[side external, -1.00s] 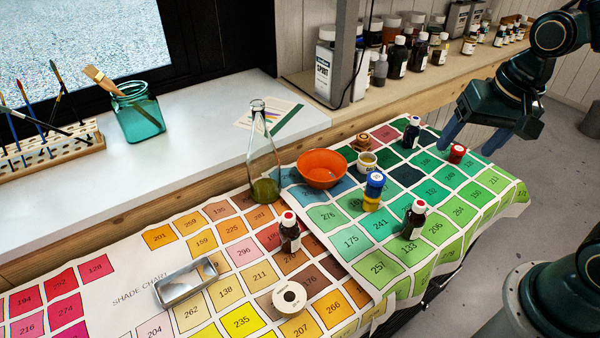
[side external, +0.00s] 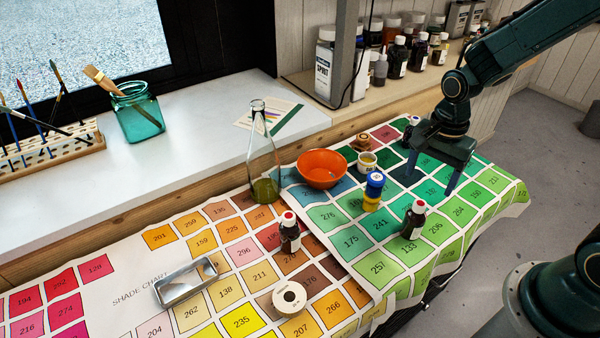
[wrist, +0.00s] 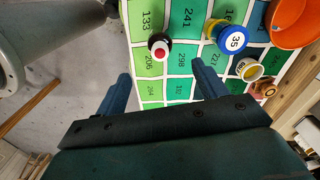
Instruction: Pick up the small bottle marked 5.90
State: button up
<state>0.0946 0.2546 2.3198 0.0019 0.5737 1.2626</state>
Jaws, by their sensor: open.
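No mark 5.90 is legible on any bottle. Three small dark bottles stand on the shade chart (side external: 150,255): one with a red and white cap (side external: 414,221) by square 133, one with a red cap (side external: 290,235) at the centre, and one at the back (side external: 409,134), partly hidden by my arm. My gripper (side external: 430,178) is open and empty above the green squares, behind the bottle by 133. In the wrist view that bottle's cap (wrist: 158,46) lies just beyond the space between my fingertips (wrist: 160,72).
A blue and yellow jar stack (side external: 374,188) stands left of the bottle by 133. Behind it are an open pot (side external: 367,161) and an orange bowl (side external: 321,168). A glass flask (side external: 264,170), metal tin (side external: 186,283) and white roll (side external: 289,298) stand farther left.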

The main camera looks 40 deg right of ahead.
aim_at(421, 203)
jog(key=shift+f, duration=0.1)
jog(key=shift+f, duration=4.2)
jog(key=shift+d+f, duration=0.1)
jog(key=shift+f, duration=2.5)
jog(key=c, duration=1.2)
jog(key=shift+r, duration=0.2)
